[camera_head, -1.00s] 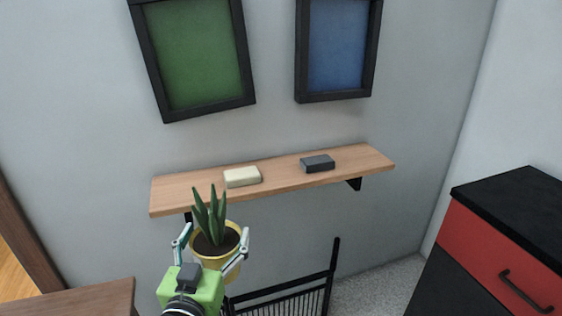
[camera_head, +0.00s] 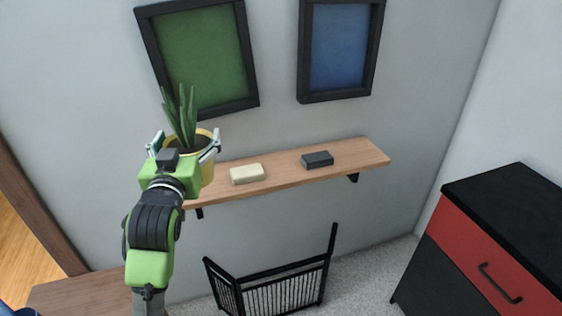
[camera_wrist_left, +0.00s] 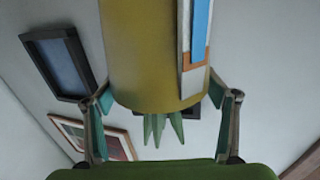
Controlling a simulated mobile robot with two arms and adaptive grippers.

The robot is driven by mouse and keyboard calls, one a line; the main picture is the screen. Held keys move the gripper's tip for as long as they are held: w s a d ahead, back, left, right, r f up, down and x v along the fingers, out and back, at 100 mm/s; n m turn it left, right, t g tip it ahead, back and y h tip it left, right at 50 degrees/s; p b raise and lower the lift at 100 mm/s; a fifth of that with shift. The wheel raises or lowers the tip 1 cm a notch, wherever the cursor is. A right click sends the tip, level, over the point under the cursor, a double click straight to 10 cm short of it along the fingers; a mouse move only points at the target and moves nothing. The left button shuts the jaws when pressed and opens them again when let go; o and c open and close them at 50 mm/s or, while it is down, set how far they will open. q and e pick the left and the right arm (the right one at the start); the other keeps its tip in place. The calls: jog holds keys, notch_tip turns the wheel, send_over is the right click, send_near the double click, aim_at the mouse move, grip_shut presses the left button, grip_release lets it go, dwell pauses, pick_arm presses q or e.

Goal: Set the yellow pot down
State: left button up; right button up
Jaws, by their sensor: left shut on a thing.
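The yellow pot (camera_head: 208,168) holds dark soil and a spiky green plant (camera_head: 181,118). My left gripper (camera_head: 184,146) is shut on the pot, with a finger on each side of it. The pot is upright in front of the left end of the wooden shelf (camera_head: 285,174) and overlaps it in the head view. I cannot tell whether it touches the shelf. In the left wrist view the pot (camera_wrist_left: 150,60) fills the middle between the fingers, its plant tips showing below it. My right gripper is not in view.
A cream block (camera_head: 247,174) and a dark grey block (camera_head: 317,160) lie on the shelf. A green picture (camera_head: 200,55) and a blue picture (camera_head: 339,48) hang above. A black rack (camera_head: 275,290) stands below, and a red and black cabinet (camera_head: 500,250) is at right.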

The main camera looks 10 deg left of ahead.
pick_arm(q)
jog(key=shift+a+r, duration=0.15)
jog(key=shift+r, duration=0.35)
jog(key=shift+w+a+f, duration=0.1)
jog(key=shift+w, duration=0.1)
jog(key=w+a+f, duration=0.8)
jog(key=w+f, duration=0.2)
jog(key=f, duration=0.2)
jog(key=shift+w+a+f, duration=0.2)
jog(key=shift+a+f, duration=0.15)
jog(key=shift+a, duration=0.05)
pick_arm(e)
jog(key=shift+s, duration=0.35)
pick_arm(q)
jog(key=shift+f, duration=0.15)
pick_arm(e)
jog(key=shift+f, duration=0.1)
pick_arm(q)
jog(key=o, duration=2.1)
jog(key=shift+f, duration=0.2)
jog(key=shift+s, duration=0.1)
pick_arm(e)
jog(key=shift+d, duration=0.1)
pick_arm(q)
jog(key=shift+r, duration=0.1)
